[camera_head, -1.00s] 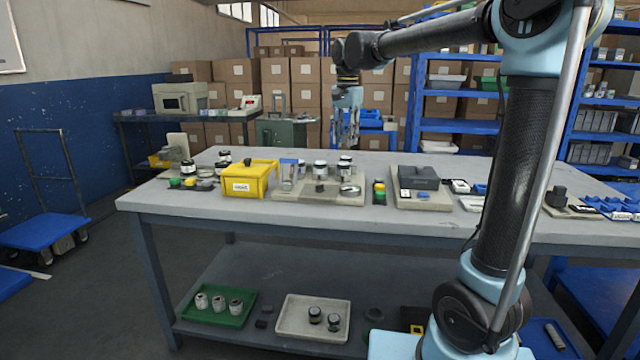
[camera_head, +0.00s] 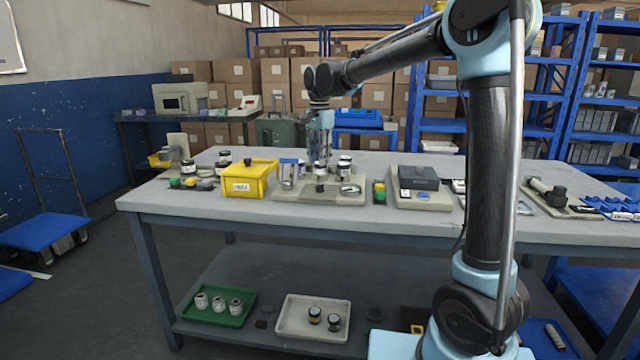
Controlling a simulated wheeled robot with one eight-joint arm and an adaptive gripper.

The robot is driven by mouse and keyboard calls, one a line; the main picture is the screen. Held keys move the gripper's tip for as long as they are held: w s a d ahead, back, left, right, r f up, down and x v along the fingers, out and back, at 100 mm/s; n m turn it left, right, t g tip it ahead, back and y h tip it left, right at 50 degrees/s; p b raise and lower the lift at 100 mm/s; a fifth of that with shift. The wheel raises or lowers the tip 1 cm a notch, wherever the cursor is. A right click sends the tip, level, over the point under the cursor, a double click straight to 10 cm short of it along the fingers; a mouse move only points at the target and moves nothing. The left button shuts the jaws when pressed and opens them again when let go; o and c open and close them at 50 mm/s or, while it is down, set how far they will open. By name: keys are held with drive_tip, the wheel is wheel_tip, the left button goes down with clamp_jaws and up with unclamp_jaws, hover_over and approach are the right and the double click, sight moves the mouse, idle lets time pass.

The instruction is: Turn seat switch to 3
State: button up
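My gripper (camera_head: 320,164) hangs pointing down over the grey-beige fixture (camera_head: 345,199) on the workbench. Its fingers overlap the jars at the back of the fixture, and I cannot tell whether they touch anything or are open. A small dark knob (camera_head: 320,188) sits at the front of the fixture, just below the gripper in the picture. It may be the seat switch, but no number or pointer on it can be read.
A yellow box (camera_head: 249,180) stands left of the fixture. A small unit with green and yellow parts (camera_head: 379,190) and a scale-like device (camera_head: 420,199) stand to the right. The bench's back strip (camera_head: 400,160) is mostly clear.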

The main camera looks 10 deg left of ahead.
sight(320, 188)
wheel_tip(320, 188, down, 9)
drive_tip(key=shift+f, duration=0.15)
drive_tip(key=shift+c, duration=0.6)
clamp_jaws()
